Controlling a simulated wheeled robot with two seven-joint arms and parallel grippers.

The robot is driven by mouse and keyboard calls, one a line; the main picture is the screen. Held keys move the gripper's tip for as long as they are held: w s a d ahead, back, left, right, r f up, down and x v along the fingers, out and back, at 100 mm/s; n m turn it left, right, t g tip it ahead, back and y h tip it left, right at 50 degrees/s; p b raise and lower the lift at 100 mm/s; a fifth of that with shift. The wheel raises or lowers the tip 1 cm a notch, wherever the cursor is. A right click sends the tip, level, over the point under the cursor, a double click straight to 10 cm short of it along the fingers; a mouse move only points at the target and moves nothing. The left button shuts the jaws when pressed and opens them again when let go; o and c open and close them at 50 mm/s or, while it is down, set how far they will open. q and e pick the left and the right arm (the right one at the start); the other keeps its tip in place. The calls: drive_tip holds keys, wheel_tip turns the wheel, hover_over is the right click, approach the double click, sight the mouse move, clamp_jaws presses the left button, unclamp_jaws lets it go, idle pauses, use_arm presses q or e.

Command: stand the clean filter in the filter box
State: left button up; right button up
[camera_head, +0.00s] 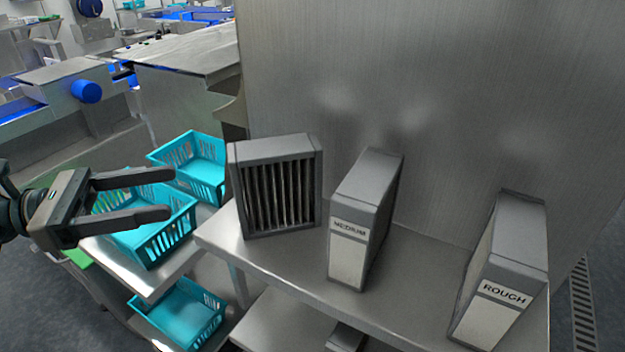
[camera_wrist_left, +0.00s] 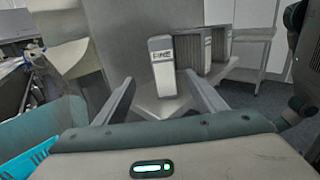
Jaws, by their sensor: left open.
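Three grey filters stand upright on a metal shelf (camera_head: 218,235). The left filter (camera_head: 275,188) shows dark pleats in the head view; in the left wrist view a filter labelled FINE (camera_wrist_left: 161,64) stands nearest. The middle one reads MEDIUM (camera_head: 347,250), the right one ROUGH (camera_head: 490,300). I cannot tell which is the clean filter, and I make out no filter box. My left gripper (camera_head: 172,194) is open and empty, left of the pleated filter and apart from it. In the left wrist view its fingers (camera_wrist_left: 160,82) point toward the FINE filter. My right gripper is not in view.
Turquoise crates (camera_head: 160,240) stand on a rack left of the shelf, near my left gripper, one lower down (camera_head: 180,315). A tall steel wall (camera_head: 430,90) rises behind the filters. A lower shelf (camera_head: 285,325) lies beneath. The floor right of the shelf is clear.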

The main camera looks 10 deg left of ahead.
sight(242, 179)
use_arm(q)
drive_tip(key=p+x, duration=0.4)
drive_tip(key=x, duration=0.4)
drive_tip(key=shift+d+r, duration=0.15)
drive_tip(key=shift+d, duration=0.1)
drive_tip(key=p+x, duration=0.2)
drive_tip(key=x, duration=0.3)
drive_tip(key=shift+a, duration=0.1)
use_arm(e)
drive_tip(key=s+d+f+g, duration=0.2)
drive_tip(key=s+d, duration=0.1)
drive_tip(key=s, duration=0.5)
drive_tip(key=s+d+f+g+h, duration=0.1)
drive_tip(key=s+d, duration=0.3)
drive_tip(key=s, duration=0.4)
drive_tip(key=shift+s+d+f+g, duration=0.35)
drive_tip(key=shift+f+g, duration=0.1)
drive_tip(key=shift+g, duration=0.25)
use_arm(q)
drive_tip(key=shift+p, duration=0.4)
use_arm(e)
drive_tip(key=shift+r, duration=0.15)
